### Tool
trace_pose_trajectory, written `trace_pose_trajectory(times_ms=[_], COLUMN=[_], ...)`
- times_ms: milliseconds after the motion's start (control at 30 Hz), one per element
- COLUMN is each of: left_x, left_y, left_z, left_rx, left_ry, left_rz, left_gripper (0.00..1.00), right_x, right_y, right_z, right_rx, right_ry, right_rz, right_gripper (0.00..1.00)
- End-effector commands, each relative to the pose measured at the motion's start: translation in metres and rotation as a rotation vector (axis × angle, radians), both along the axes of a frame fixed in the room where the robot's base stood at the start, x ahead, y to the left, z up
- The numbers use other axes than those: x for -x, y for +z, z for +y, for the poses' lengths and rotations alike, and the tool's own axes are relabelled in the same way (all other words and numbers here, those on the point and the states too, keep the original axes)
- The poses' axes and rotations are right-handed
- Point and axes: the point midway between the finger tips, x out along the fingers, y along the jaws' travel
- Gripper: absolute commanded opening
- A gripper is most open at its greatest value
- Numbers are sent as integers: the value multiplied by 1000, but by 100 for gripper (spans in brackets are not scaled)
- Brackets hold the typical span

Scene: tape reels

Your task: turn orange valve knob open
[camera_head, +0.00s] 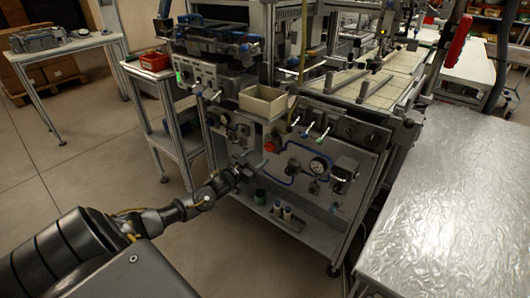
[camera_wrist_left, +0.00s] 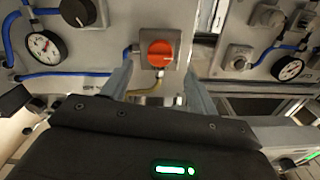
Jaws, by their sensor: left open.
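The orange valve knob (camera_head: 271,147) is on the front panel of the machine, just beyond my left gripper (camera_head: 254,161). In the left wrist view the orange knob (camera_wrist_left: 160,54) sits on a square grey plate. It lies between and beyond the two fingers of the left gripper (camera_wrist_left: 161,80). The fingers are apart with nothing held, and I see no contact with the knob. My right gripper is not in view.
A pressure gauge (camera_head: 318,165) with blue tubing is right of the knob. A beige bin (camera_head: 263,101) sits above the panel. Small bottles (camera_head: 282,212) stand on the shelf below. A foil-covered table (camera_head: 455,190) is at right; open floor lies left.

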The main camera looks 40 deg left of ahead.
Motion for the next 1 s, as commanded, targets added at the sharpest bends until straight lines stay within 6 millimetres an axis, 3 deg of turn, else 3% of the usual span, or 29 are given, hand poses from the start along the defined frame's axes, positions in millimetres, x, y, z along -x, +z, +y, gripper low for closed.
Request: trace_pose_trajectory(times_ms=[100,300,733,1000], left_x=[-23,-49,-60,-60], left_y=[0,-1,0,0], left_z=[1,1,1,1], left_rx=[0,0,-1,-1], left_ry=[1,1,0,0], left_rz=[-3,0,1,1], left_gripper=[59,59,59,27], right_x=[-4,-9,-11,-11], right_y=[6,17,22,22], right_z=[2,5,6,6], right_rx=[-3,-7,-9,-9], right_ry=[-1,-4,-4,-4], right_rz=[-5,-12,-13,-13], right_gripper=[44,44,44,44])
